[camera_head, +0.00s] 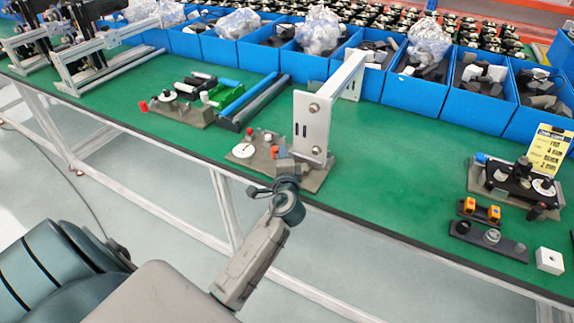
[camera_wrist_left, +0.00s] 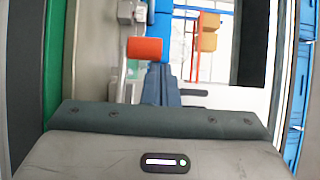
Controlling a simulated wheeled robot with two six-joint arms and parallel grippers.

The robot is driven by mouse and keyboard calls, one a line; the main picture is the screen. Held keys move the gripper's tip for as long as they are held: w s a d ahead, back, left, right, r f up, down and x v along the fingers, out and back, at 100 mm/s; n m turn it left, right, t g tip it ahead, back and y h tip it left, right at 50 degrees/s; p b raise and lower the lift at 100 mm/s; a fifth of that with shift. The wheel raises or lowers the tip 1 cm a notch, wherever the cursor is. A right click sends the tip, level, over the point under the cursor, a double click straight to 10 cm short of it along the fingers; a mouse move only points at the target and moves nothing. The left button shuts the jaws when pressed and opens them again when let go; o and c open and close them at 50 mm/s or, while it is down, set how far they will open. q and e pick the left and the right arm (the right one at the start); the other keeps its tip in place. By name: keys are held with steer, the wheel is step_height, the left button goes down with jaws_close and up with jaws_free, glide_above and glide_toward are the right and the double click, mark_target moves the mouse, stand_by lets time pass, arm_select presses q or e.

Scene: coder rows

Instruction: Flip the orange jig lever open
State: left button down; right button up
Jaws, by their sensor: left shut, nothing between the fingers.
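The jig (camera_head: 314,182) is a grey-brown base plate with a white disc and small orange-red parts, near the front edge of the green table in the head view. A small orange part (camera_head: 275,151) on it shows close to my left gripper (camera_head: 284,166). In the left wrist view an orange cylindrical lever end (camera_wrist_left: 145,48) lies just beyond the tips of my left gripper (camera_wrist_left: 158,72). The gripper is shut and empty. I cannot tell whether it touches the lever. The gripper partly hides the jig in the head view. My right gripper is not in view.
A tall white bracket (camera_head: 312,125) stands on the jig right beside my left gripper. A similar fixture (camera_head: 180,110) is to the left, another (camera_head: 515,188) to the right. Blue bins (camera_head: 415,95) line the back.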

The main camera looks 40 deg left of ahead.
arm_select(q)
steer(key=n+g+y, duration=0.1)
steer(key=g+y+b, duration=0.1)
steer(key=s+n+y+b, duration=0.1)
steer(key=shift+s+a+f+n+g, duration=0.1)
steer(key=shift+a+f+n+g, duration=0.2)
steer(key=shift+f+g, duration=0.1)
steer(key=shift+s+n+g+y, duration=0.15)
steer(key=shift+n+g+y, duration=0.15)
steer(key=shift+g, duration=0.1)
steer(key=shift+s+d+r+n+g+b, duration=0.1)
steer(key=shift+s+r+n+g+b, duration=0.05)
steer(key=shift+s+n+g+b, duration=0.2)
steer(key=shift+s, duration=0.2)
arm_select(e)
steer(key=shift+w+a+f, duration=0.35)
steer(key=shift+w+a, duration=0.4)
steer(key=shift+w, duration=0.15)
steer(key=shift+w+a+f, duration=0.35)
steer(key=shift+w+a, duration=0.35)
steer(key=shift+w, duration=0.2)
arm_select(q)
steer(key=shift+d, duration=0.1)
steer(key=shift+d, duration=0.1)
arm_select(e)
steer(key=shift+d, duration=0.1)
